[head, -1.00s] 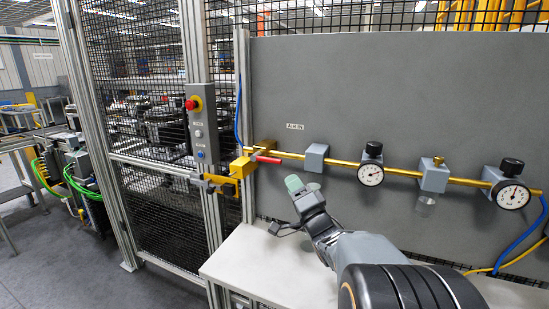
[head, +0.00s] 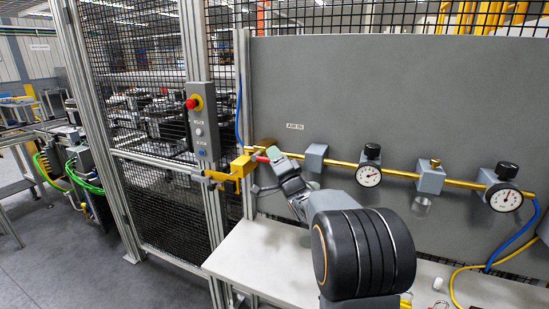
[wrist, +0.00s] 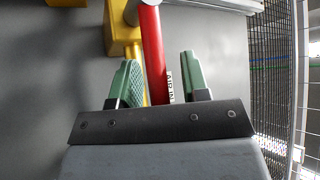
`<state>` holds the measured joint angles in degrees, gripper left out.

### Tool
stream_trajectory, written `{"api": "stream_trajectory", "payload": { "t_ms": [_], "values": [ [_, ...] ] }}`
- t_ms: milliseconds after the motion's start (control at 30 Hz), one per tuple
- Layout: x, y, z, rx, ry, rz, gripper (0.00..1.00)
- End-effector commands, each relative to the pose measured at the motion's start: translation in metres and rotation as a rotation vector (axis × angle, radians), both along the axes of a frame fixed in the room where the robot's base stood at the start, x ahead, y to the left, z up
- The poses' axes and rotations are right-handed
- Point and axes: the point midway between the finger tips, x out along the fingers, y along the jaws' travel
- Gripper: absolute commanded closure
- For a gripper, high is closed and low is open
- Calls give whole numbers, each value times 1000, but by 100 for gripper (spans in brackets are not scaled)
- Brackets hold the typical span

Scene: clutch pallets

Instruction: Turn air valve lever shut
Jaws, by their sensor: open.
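The air valve has a red lever (wrist: 152,45) and a yellow body (wrist: 122,35). In the wrist view the lever runs lengthwise between the two green fingers of my gripper (wrist: 158,80), with a gap on both sides. My gripper is open around the lever and is not clamped on it. In the head view the red lever (head: 261,159) shows only in part, at the left end of the brass pipe, and my gripper (head: 274,153) covers the rest of it. The lever looks to lie along the pipe there.
The brass pipe (head: 343,164) runs right along the grey panel (head: 400,90) past grey blocks and two gauges (head: 368,175). A yellow latch (head: 233,175) and a control box with a red button (head: 192,103) stand left. The white bench (head: 255,262) lies below.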

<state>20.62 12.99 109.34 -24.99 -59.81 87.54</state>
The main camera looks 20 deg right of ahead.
Motion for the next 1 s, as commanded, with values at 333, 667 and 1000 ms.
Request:
{"api": "stream_trajectory", "payload": {
  "t_ms": [333,667,1000],
  "values": [
    [0,0,0,0,0,0,73],
    [0,0,0,0,0,1,100],
    [-1,-1,-2,3,-3,-2,100]
  ]
}}
